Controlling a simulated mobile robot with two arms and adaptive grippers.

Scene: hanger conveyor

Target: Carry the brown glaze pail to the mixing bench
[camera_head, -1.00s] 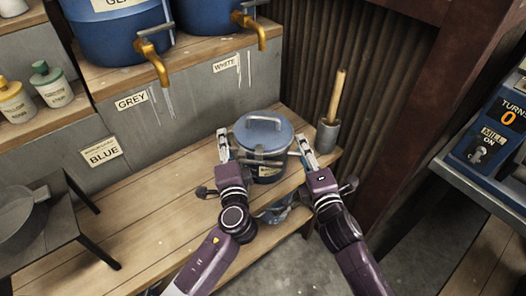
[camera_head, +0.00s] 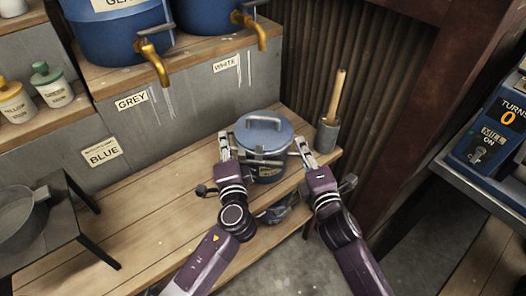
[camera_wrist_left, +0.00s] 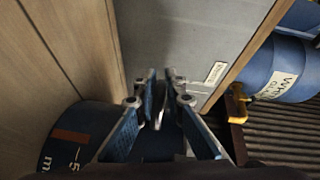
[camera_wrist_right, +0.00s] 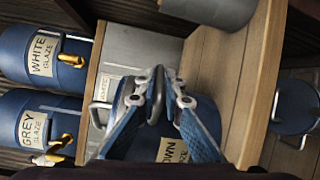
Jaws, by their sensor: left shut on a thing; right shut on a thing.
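The glaze pail (camera_head: 263,138) is blue with a lid and a grey top handle. It stands upright at the right end of the wooden bench; I cannot tell whether its base touches the boards. In the right wrist view its label (camera_wrist_right: 172,150) is partly hidden and reads "OWN". My left gripper (camera_head: 224,143) is shut on a handle at the pail's left side. My right gripper (camera_head: 302,146) is shut on a grey side handle (camera_wrist_right: 157,93) at its right. The pail's body also shows in the left wrist view (camera_wrist_left: 72,140). I cannot identify the mixing bench.
Blue drums (camera_head: 112,30) with brass taps stand on a shelf behind. A grey cup with a wooden-handled tool (camera_head: 327,135) is close right of the pail. A dark stand with a grey pan (camera_head: 20,222) is at left. A control panel (camera_head: 490,135) stands at right.

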